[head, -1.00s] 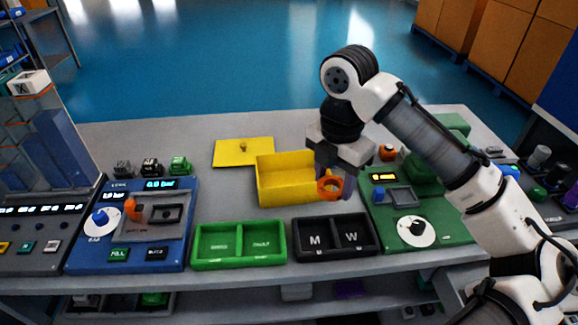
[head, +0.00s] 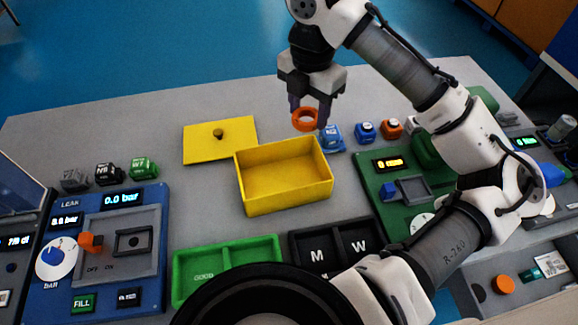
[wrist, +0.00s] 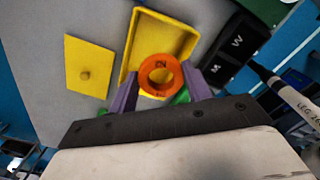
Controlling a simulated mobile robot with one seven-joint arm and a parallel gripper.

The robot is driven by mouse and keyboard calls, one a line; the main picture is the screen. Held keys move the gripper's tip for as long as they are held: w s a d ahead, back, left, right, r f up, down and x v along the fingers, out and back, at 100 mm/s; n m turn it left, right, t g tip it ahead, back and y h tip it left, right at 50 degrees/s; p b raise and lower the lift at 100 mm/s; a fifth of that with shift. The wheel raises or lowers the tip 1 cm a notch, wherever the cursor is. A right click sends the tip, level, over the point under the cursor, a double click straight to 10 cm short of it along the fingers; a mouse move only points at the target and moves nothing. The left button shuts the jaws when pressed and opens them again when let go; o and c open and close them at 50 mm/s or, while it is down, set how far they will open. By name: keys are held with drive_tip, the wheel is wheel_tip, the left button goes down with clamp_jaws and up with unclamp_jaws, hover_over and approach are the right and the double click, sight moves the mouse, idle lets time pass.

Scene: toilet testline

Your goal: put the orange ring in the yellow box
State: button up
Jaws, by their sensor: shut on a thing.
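The orange ring (head: 305,119) is held between the fingers of my gripper (head: 309,112), raised above the table by the far right part of the yellow box in the head view. In the wrist view the orange ring (wrist: 160,75) sits between the purple fingertips, with the yellow box (wrist: 137,50) behind it. The yellow box (head: 285,194) is open and looks empty in the head view. Its yellow lid (head: 195,146), with a dark knob, lies flat on the table to the left of it.
A green two-part tray (head: 190,297) and a black tray marked M and W (head: 345,229) stand in front of the box. A blue panel (head: 155,280) is at left and a green panel (head: 376,178) at right.

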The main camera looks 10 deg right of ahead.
hover_over(304, 177)
wheel_tip(304, 177, down, 14)
drive_tip(key=shift+a+r, duration=0.1)
drive_tip(key=shift+f, duration=2.45)
drive_tip(key=shift+f, duration=0.3)
drive_tip(key=o, duration=1)
drive_tip(key=shift+r, duration=0.1)
drive_tip(key=shift+c, duration=0.2)
drive_tip(key=shift+r, duration=0.1)
wheel_tip(304, 177, up, 12)
drive_tip(key=p, duration=0.7)
